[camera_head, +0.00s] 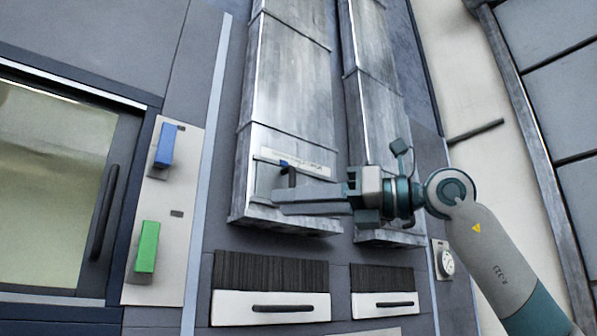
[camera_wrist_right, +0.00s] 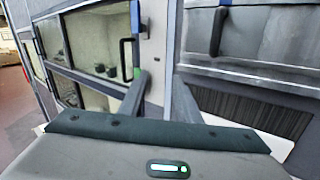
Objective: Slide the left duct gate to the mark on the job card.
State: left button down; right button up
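The left duct (camera_head: 290,85) is a tall grey metal shaft. Near its foot is a pale scale strip (camera_head: 310,165) with small marks, too fine to read. A dark handle (camera_head: 291,178) with a blue top sits at this strip; it also shows in the wrist view (camera_wrist_right: 217,32). My right gripper (camera_head: 279,198) reaches in from the right, in front of the duct's lower end. Its fingers are apart and empty in the wrist view (camera_wrist_right: 161,84), with the handle to the right of them. My left gripper is not in view. I see no job card.
A second duct (camera_head: 372,110) stands to the right. Below are two drawer-like panels with dark handles and black bristles (camera_head: 271,270). Blue (camera_head: 165,146) and green (camera_head: 147,247) blocks sit on a pale plate beside a windowed door (camera_head: 50,185). A round dial (camera_head: 446,262) is at the lower right.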

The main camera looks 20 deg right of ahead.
jog(key=s+d+r+m+t+h, duration=0.1)
jog(key=s+d+r+t+h, duration=0.1)
jog(key=d, duration=0.4)
jog(key=s+d+r+m+t+h, duration=0.2)
jog(key=s+d+r+h, duration=0.1)
jog(key=s+d+r, duration=0.2)
notch_tip(320, 180, up, 2)
jog(key=shift+s+d+h, duration=0.35)
jog(key=shift+d+h, duration=0.05)
jog(key=shift+d, duration=0.15)
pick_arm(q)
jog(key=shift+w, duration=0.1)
